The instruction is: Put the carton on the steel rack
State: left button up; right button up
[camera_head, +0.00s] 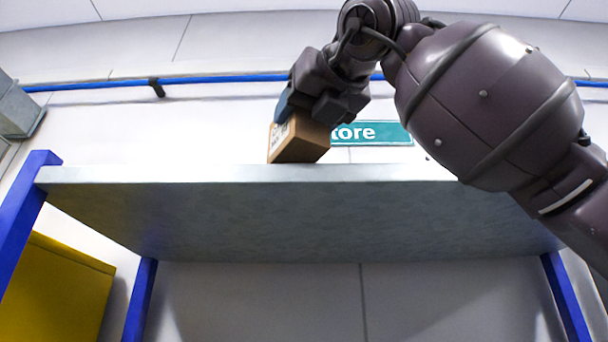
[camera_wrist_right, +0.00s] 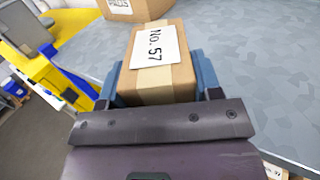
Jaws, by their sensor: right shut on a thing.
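The brown carton (camera_head: 302,142) is in my right gripper (camera_head: 312,108), at the top board of the steel rack (camera_head: 200,174). In the right wrist view the carton (camera_wrist_right: 158,60) has a tape strip and a white label reading "No. 57", and blue fingers clasp it from both sides. The rack's grey board (camera_wrist_right: 250,60) spreads behind and to the right of it. The carton's underside is hidden, so I cannot tell whether it touches the board. My left gripper is not in view.
Another labelled carton (camera_wrist_right: 138,8) stands beyond the held one in the right wrist view. The rack has blue posts (camera_head: 140,300). A yellow cabinet (camera_head: 58,290) stands at lower left. A teal sign (camera_head: 375,133) and blue pipe (camera_head: 230,78) are on the wall behind.

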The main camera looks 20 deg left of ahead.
jog(key=shift+w+a+p, duration=0.3)
jog(key=shift+w+p, duration=0.2)
jog(key=shift+w, duration=0.45)
jog(key=shift+w+a+p, duration=0.25)
jog(key=shift+w+p, duration=0.2)
jog(key=shift+w, duration=0.45)
jog(key=shift+w+a+p, duration=0.15)
jog(key=shift+w+p, duration=0.2)
jog(key=shift+w, duration=0.15)
jog(key=shift+w+a+p, duration=0.15)
jog(key=shift+w+p, duration=0.2)
jog(key=shift+w, duration=0.15)
jog(key=shift+w+a+p, duration=0.2)
jog(key=shift+w+p, duration=0.3)
jog(key=shift+w, duration=0.25)
jog(key=shift+f+b, duration=0.5)
jog(key=shift+b, duration=0.1)
jog(key=o, duration=0.9)
jog(key=shift+o, duration=1)
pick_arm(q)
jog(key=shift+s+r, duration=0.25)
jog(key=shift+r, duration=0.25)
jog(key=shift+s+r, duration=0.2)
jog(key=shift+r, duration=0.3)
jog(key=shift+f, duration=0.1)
